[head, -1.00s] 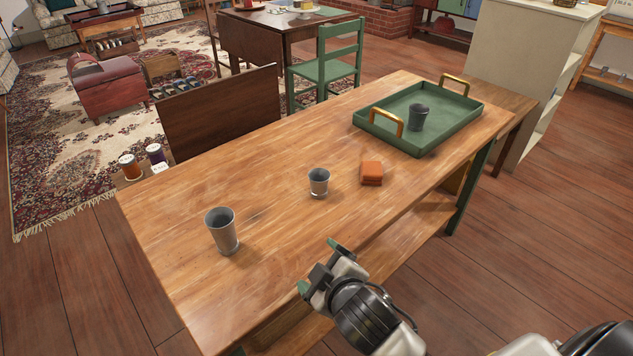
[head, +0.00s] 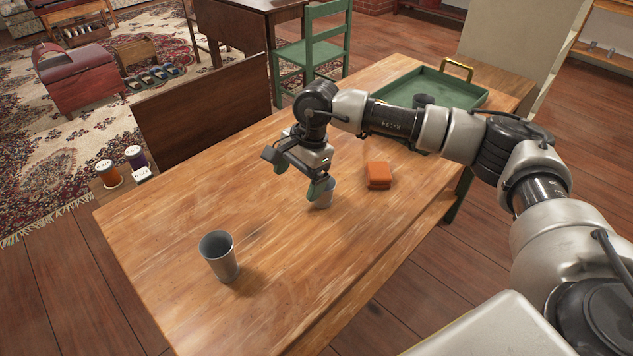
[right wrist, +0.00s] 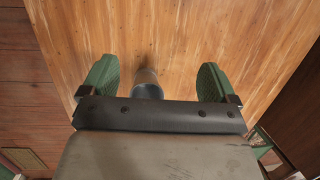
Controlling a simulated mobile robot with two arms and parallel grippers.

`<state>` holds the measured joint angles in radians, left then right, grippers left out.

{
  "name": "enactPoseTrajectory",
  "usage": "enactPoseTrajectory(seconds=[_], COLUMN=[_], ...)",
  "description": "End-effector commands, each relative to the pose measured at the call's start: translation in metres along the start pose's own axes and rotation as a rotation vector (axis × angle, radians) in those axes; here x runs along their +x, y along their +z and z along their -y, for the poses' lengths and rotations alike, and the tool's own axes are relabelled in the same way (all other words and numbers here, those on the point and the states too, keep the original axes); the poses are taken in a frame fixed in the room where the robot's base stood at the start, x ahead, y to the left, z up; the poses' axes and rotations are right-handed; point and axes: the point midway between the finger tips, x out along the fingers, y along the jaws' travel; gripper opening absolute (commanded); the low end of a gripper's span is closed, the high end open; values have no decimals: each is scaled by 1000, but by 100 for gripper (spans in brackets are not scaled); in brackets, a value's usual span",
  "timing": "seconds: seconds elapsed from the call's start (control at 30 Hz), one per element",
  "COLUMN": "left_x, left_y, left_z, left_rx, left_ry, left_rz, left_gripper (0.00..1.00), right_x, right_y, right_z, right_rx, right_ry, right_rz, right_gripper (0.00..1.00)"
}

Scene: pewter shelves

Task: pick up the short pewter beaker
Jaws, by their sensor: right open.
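The short pewter beaker (head: 327,194) stands upright on the wooden table, partly hidden behind a finger of my right gripper (head: 298,177) in the head view. That gripper is open and empty, pointing down above the table close to the beaker. In the right wrist view, the beaker (right wrist: 147,84) shows between the two green finger pads (right wrist: 158,80), nearer the left one, its near part hidden by the gripper body. I cannot tell whether a finger touches it. A taller pewter beaker (head: 219,257) stands nearer the table's front left. My left gripper is out of view.
An orange block (head: 378,175) lies right of the short beaker. A green tray (head: 450,88) with brass handles holds another dark beaker (head: 424,100), partly behind my right arm. Two spools (head: 108,173) sit beyond the table's left edge. The table's left part is mostly clear.

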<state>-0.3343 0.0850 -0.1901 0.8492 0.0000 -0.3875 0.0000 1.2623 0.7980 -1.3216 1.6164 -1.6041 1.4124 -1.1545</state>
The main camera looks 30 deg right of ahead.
Motion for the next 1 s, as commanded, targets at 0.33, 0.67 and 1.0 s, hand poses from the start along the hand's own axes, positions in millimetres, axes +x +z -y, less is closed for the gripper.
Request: enactPoseTrajectory(seconds=[0.33,0.67,1.0], left_x=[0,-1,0], left_y=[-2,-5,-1], left_z=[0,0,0], left_rx=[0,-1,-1], left_ry=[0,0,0], left_rz=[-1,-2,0], left_gripper=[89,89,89], right_x=[-16,19,63], right_y=[-68,-75,-83], right_z=[-15,-18,-22], right_rx=[-9,-9,-8], right_ry=[109,105,105], right_rz=[-247,-243,-242], right_gripper=[90,90,90])
